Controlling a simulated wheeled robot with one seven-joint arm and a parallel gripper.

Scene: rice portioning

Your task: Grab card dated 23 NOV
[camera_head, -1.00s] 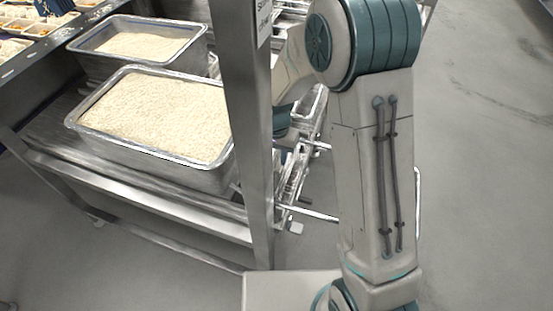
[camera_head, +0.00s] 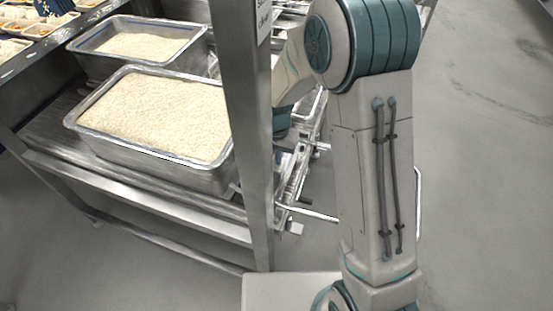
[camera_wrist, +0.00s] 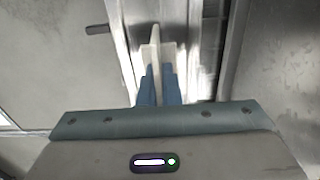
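My gripper (camera_wrist: 155,55) shows in the wrist view, with blue fingers close together and pale pieces at their tips. A thin pale upright part stands between the tips; I cannot tell whether it is a card or part of the fingers. No card with a readable date shows in either view. In the head view my gripper is hidden behind the steel post and my own arm.
A steel post (camera_head: 245,130) with a partly visible white sign (camera_head: 264,18) stands beside my arm. Left of it, a metal tray of rice (camera_head: 95,128) and a second rice tray (camera_head: 85,45) sit on a steel rack. Open floor (camera_head: 490,150) lies on the right.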

